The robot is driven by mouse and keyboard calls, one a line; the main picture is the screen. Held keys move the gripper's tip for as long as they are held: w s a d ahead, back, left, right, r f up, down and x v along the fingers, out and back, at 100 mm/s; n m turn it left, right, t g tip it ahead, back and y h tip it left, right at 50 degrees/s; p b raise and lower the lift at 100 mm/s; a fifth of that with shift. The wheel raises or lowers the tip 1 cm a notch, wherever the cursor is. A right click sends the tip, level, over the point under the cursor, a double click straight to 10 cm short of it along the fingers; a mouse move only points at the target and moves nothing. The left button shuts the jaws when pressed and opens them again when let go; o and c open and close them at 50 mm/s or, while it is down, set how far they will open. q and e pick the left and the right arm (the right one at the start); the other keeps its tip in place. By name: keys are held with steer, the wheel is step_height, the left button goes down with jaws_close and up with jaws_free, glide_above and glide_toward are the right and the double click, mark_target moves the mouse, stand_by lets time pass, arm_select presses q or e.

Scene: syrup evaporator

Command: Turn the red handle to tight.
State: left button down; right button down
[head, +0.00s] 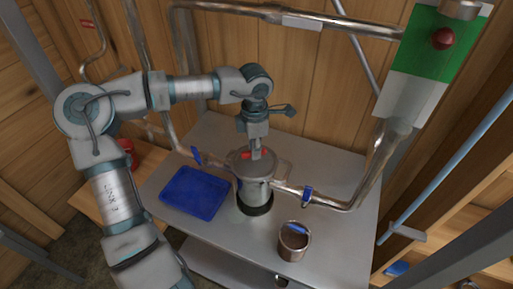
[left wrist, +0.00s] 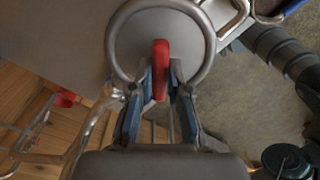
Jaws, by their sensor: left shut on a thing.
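The red handle (head: 246,155) is on top of a grey metal canister (head: 253,190) standing on the metal table. In the left wrist view the red handle (left wrist: 160,60) shows as a narrow upright bar over the round lid (left wrist: 140,32). My left gripper (head: 256,152) comes down from above onto the canister top. In the left wrist view its two fingers (left wrist: 160,88) are shut on the red handle, one on each side. The fingers partly hide the handle in the head view. My right gripper is not in view.
A blue tray (head: 193,194) lies left of the canister. A metal cup (head: 293,244) stands near the table's front right. Pipes with blue valve levers (head: 306,195) run beside the canister. A green panel with a red knob (head: 443,39) is at the upper right.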

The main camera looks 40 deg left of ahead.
arm_select(q)
steer(key=m, duration=0.3)
steer(key=shift+m, duration=1.9)
steer(key=c, duration=1.1)
jaws_free()
steer(key=shift+a, duration=0.25)
step_height(320, 180, up, 12)
steer(key=shift+a+f, duration=0.1)
